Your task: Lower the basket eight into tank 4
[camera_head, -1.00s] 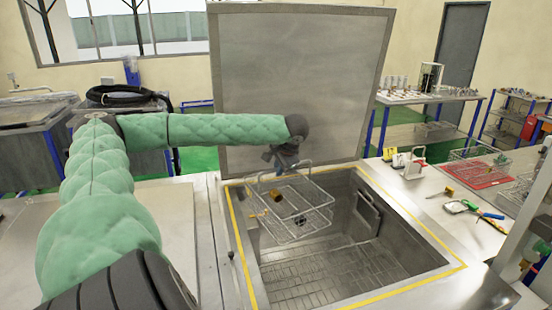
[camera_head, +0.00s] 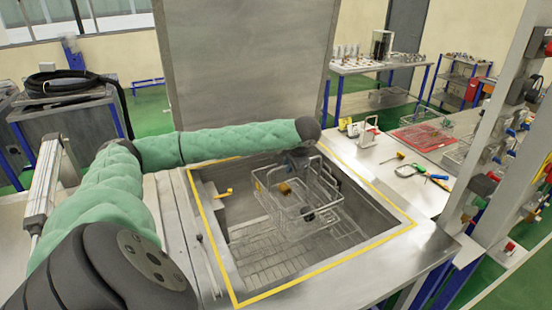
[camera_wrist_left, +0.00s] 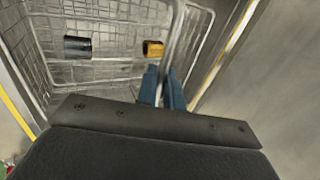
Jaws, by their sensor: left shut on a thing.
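The wire basket (camera_head: 290,208) hangs within the opening of the open tank (camera_head: 213,257), over its far right part. My left gripper (camera_head: 299,160) is shut on the basket's handle at its far side. In the left wrist view the blue fingers (camera_wrist_left: 163,92) close around a wire bar of the basket (camera_wrist_left: 105,20). Inside the basket are a brass-coloured part (camera_wrist_left: 153,48) and a dark cylinder (camera_wrist_left: 77,47). The basket is above the tank's grated floor, with its lower part below the rim. I cannot read any tank or basket number. My right gripper is not in view.
The tank's raised lid (camera_head: 245,70) stands upright behind the opening. The steel bench on the right holds a red tray (camera_head: 422,138) and hand tools (camera_head: 428,175). A post with valves and fittings (camera_head: 500,130) rises at the right. The tank's near left part is empty.

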